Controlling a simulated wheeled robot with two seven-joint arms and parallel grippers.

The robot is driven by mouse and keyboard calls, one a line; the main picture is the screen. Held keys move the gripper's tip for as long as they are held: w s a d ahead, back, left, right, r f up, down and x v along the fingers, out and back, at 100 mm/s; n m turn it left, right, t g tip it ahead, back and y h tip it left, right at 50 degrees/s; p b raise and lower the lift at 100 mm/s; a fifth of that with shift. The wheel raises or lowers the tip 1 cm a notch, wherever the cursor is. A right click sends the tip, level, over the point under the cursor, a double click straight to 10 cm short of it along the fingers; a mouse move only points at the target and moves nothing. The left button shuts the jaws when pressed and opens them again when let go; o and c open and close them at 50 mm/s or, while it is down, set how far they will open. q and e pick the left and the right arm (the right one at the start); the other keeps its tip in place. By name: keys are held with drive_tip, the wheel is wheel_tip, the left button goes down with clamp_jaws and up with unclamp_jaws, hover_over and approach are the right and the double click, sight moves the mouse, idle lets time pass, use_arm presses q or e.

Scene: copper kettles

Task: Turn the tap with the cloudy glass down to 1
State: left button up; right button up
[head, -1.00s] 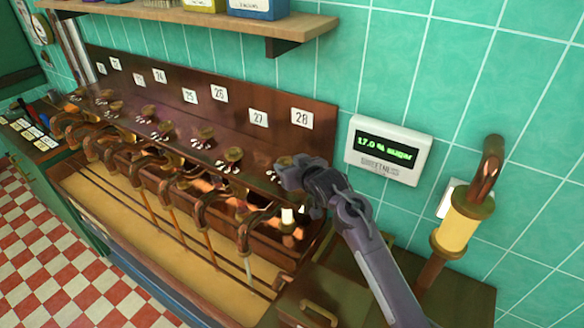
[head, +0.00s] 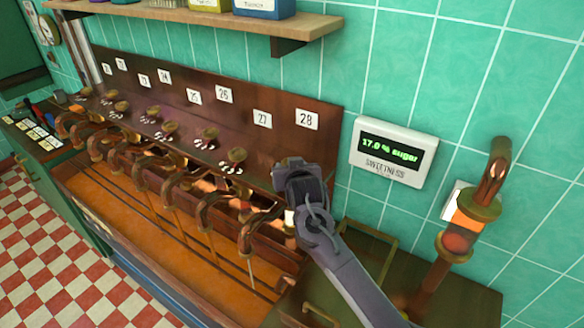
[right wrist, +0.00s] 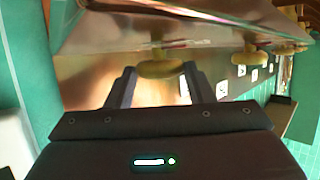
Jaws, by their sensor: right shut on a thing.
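My right gripper (head: 287,168) is at the tap below label 28, at the right end of the tap row, and covers that tap's knob in the head view. In the right wrist view its two fingers (right wrist: 158,76) are shut on a brass tap knob (right wrist: 160,64). The knob's pointer and dial marks cannot be read. A small whitish glass (head: 290,218) shows just below the gripper; it looks paler than the orange glasses to its left. My left gripper is not in view.
Several other brass knobs (head: 237,155) and curved copper spouts (head: 205,215) run left over an orange trough (head: 110,205). A display (head: 393,152) reads 17.0 % sugar. A copper pipe with a glass section (head: 460,240) stands at the right. A wooden shelf (head: 190,18) hangs above.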

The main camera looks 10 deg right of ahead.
drive_tip(key=o, duration=1)
drive_tip(key=shift+s+r, duration=0.2)
drive_tip(key=shift+s, duration=0.25)
drive_tip(key=b+v, duration=0.2)
drive_tip(key=v, duration=0.4)
drive_tip(key=shift+s+r, duration=0.2)
drive_tip(key=shift+s, duration=0.15)
